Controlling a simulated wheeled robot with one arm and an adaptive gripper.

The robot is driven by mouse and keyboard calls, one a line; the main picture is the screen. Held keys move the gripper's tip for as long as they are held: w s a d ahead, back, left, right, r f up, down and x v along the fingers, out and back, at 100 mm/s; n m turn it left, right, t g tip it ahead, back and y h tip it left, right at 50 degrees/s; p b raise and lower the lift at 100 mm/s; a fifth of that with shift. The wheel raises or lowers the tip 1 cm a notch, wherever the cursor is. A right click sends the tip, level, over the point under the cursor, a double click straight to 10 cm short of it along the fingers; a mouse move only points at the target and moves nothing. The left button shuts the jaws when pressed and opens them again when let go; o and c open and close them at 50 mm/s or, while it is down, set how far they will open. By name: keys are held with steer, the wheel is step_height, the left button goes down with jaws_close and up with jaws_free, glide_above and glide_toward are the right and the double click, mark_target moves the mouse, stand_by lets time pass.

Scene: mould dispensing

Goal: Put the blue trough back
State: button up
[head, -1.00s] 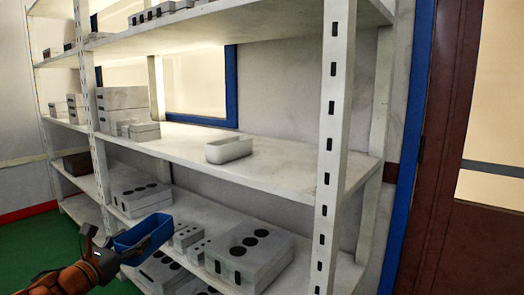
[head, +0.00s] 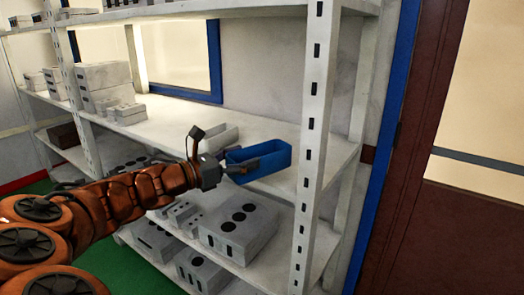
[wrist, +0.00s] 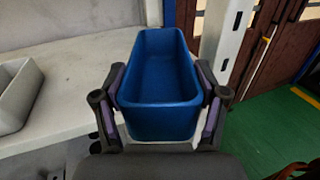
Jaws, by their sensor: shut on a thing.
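The blue trough (head: 268,160) is an open, rectangular box. My gripper (head: 240,172) is shut on its near end, with one finger on each side. In the wrist view the blue trough (wrist: 158,75) sits upright between the fingers of my gripper (wrist: 158,112) and looks empty. In the head view it is at the height of the middle shelf (head: 290,135), over that shelf's front part, right of a white trough (head: 222,137). I cannot tell whether its underside touches the shelf. My arm hides part of the white trough in the head view.
The white trough also shows at the left of the wrist view (wrist: 16,98), apart from the blue one. A shelf post (head: 312,150) stands close on the right. Grey boxes (head: 240,230) fill the shelf below. Stacked boxes (head: 104,85) stand farther left.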

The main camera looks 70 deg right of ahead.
steer(key=shift+s+d+r+m+g, duration=0.15)
steer(key=shift+s+d+r+g, duration=0.05)
steer(key=shift+s, duration=0.25)
steer(key=shift+s+d+r+m+g, duration=0.15)
steer(key=shift+s+g, duration=0.05)
steer(key=shift+s, duration=0.25)
steer(key=shift+d, duration=0.35)
steer(key=w+d+p, duration=0.1)
steer(key=w+d, duration=0.1)
steer(key=d, duration=0.2)
steer(key=w+d+f, duration=0.1)
steer(key=w+d, duration=0.2)
steer(key=d, duration=0.1)
steer(key=w+d+p, duration=0.1)
steer(key=w+d, duration=0.2)
steer(key=d, duration=0.2)
steer(key=shift+f+p, duration=0.3)
steer(key=shift+f, duration=1.75)
steer(key=shift+f, duration=0.15)
steer(key=o, duration=1.2)
